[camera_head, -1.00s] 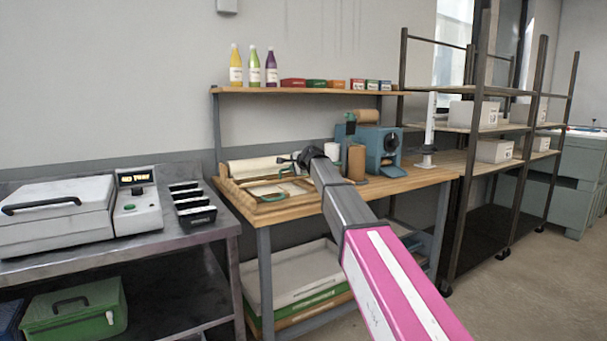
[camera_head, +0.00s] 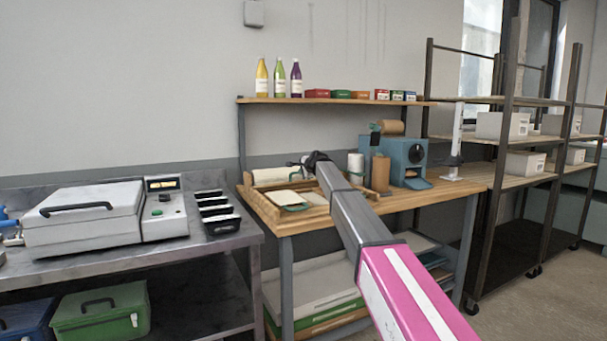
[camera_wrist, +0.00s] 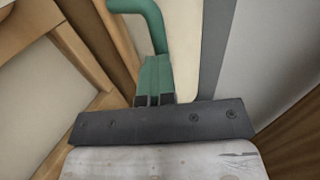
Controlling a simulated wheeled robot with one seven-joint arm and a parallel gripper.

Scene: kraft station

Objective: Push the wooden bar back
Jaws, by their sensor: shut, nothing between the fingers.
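My gripper (camera_head: 317,159) is a small dark shape at the end of my grey and pink arm, over the back of the wooden bench. It looks shut and empty. Below it to the left is a light wooden frame (camera_head: 256,207) holding a pale sheet and a green-handled piece (camera_head: 295,208). I cannot tell which wooden piece is the bar. Contact between my gripper and it cannot be seen.
A paper roll (camera_head: 275,176) lies behind the frame. A white roll (camera_head: 355,167), a brown roll (camera_head: 380,174) and a blue machine (camera_head: 406,160) stand to the right. A steel table (camera_head: 120,250) with a grey press (camera_head: 90,218) is at the left.

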